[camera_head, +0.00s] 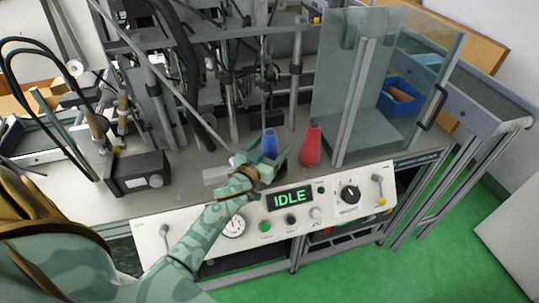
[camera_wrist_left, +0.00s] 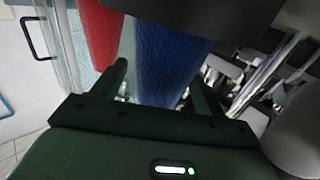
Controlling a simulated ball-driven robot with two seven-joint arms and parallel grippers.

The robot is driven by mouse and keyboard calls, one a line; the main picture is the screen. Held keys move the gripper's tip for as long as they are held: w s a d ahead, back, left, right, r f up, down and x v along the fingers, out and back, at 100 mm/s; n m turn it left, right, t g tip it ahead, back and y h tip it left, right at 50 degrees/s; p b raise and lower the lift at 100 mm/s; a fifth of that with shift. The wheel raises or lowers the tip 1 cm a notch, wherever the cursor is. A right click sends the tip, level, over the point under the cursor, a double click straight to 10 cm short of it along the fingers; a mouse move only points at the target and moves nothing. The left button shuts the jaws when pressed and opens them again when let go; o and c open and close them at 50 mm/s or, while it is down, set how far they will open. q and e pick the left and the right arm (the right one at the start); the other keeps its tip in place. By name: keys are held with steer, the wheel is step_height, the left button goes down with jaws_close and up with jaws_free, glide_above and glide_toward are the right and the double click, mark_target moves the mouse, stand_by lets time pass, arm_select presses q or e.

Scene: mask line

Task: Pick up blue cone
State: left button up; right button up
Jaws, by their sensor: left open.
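The blue cone (camera_head: 269,142) stands on the grey bench top, just behind the control panel, with its lower part hidden by my left gripper. My left gripper (camera_head: 262,158) is open at the cone, its fingers at either side of it. In the left wrist view the blue cone (camera_wrist_left: 170,62) rises between the two open fingers (camera_wrist_left: 160,88); I cannot tell whether either finger touches it. A red cone (camera_head: 311,146) stands upright a little to the right and also shows in the left wrist view (camera_wrist_left: 101,35). My right gripper is not in view.
The control panel (camera_head: 265,216), reading IDLE, runs along the bench front. A clear guard panel (camera_head: 352,80) stands right of the red cone, with a blue bin (camera_head: 400,95) beyond it. Metal posts (camera_head: 296,75) rise behind the cones. A black box (camera_head: 139,172) sits at left.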

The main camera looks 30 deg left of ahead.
arm_select(q)
steer(key=c, duration=1.2)
steer(key=shift+r, duration=0.1)
